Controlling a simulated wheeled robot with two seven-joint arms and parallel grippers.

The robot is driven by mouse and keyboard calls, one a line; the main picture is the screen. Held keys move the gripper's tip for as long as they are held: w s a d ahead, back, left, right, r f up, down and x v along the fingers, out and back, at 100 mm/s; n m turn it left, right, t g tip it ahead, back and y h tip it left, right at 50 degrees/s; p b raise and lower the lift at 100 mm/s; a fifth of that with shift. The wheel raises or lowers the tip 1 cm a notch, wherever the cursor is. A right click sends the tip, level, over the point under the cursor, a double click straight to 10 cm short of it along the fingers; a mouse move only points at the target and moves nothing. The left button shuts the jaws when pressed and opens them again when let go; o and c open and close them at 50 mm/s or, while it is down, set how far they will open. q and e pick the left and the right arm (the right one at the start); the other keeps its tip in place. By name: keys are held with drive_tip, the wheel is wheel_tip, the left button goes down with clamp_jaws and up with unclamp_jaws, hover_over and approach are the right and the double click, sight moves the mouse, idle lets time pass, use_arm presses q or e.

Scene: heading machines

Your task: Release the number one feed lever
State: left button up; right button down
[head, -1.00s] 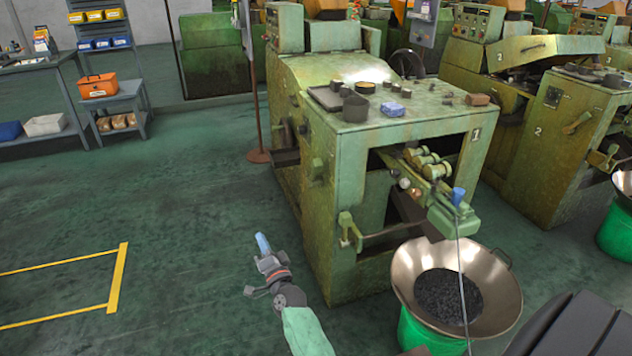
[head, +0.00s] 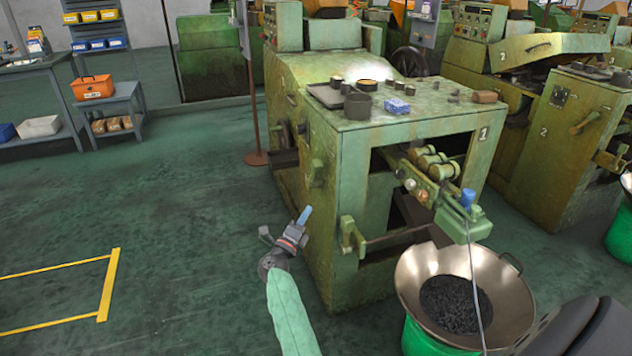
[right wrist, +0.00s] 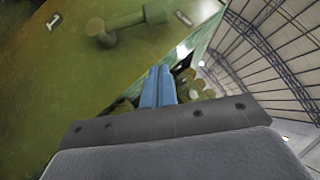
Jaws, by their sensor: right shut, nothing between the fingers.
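The green number one machine (head: 400,135) stands in the middle of the head view, with a "1" on its front. A green lever (head: 318,170) sticks out of its left side. In the right wrist view a green lever with a round knob (right wrist: 125,25) shows at the top, beside a "1" mark; it appears to be the same lever. My right gripper (head: 305,214) is shut and empty, its blue fingers pointing up, below the lever and apart from it. The blue fingers are together in the right wrist view (right wrist: 158,86). My left gripper is not in view.
A green bracket with a bar (head: 350,236) sticks out at the machine's front. A wide metal bowl of dark parts (head: 408,285) stands on a green drum at the front right. Number two machine (head: 555,150) is at right. The floor on the left is clear.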

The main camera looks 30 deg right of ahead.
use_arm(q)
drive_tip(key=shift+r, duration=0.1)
use_arm(e)
drive_tip(key=shift+d, duration=0.1)
